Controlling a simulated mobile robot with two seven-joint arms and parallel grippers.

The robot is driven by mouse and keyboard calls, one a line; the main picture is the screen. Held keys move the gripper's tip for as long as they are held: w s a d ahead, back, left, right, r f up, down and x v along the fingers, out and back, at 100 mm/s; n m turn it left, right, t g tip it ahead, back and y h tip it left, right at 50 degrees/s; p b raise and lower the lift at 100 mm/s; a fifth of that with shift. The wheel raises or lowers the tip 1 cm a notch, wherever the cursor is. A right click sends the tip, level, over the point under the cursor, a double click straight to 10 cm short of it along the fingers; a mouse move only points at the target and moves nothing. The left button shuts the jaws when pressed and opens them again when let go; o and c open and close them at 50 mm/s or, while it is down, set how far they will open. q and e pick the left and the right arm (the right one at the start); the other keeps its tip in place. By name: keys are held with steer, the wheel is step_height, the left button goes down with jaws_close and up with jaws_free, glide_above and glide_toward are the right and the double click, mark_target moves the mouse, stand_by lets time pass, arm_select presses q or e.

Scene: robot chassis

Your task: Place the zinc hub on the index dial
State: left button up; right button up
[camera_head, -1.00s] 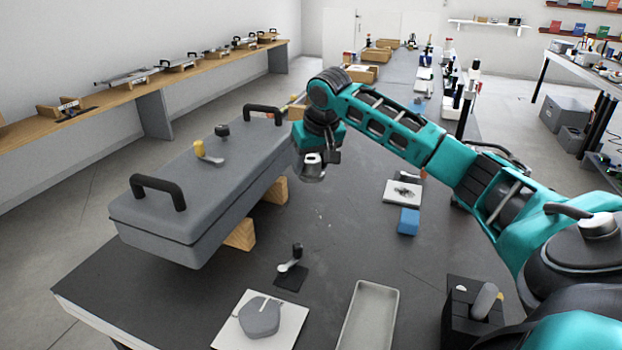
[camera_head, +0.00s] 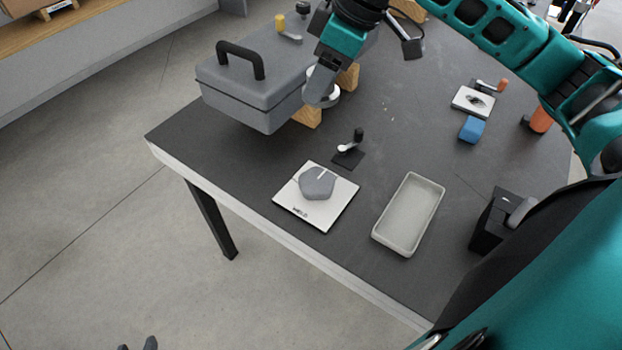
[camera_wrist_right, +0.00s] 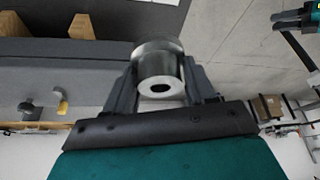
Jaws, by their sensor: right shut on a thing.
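The zinc hub, a shiny flanged metal cylinder with a dark bore (camera_wrist_right: 158,72), sits between the fingers of my right gripper (camera_head: 322,92). That gripper is shut on it, in the air beside the right side of the grey case. A grey many-sided dial with a pale notch line (camera_head: 317,186) lies on a white lettered plate (camera_head: 333,217) near the table's front edge; it looks like the index dial. Its top is bare, and my right gripper is apart from it. My left gripper (camera_head: 137,346) shows only its fingertips at the bottom edge, spread apart, over the floor.
The grey case (camera_head: 232,96) stands on wooden blocks (camera_head: 307,116). A small black-knobbed crank (camera_head: 350,150) stands behind the dial plate. A pale empty tray (camera_head: 377,236), a black box (camera_head: 493,225), a blue block (camera_head: 471,130) and another white plate (camera_head: 460,101) lie to the right.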

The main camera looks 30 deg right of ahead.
steer(key=shift+s+a+f+n, duration=0.3)
steer(key=shift+s+a+f, duration=0.2)
steer(key=shift+f, duration=0.25)
step_height(320, 180, down, 14)
steer(key=b, duration=0.2)
steer(key=shift+w+r+b, duration=0.15)
steer(key=shift+r+b, duration=0.05)
steer(key=shift+b, duration=0.15)
step_height(320, 180, down, 4)
steer(key=shift+f+b, duration=0.2)
steer(key=shift+b, duration=0.2)
steer(key=shift+f, duration=0.15)
steer(key=shift+f, duration=0.15)
steer(key=o, duration=1.2)
steer(key=shift+c, duration=0.2)
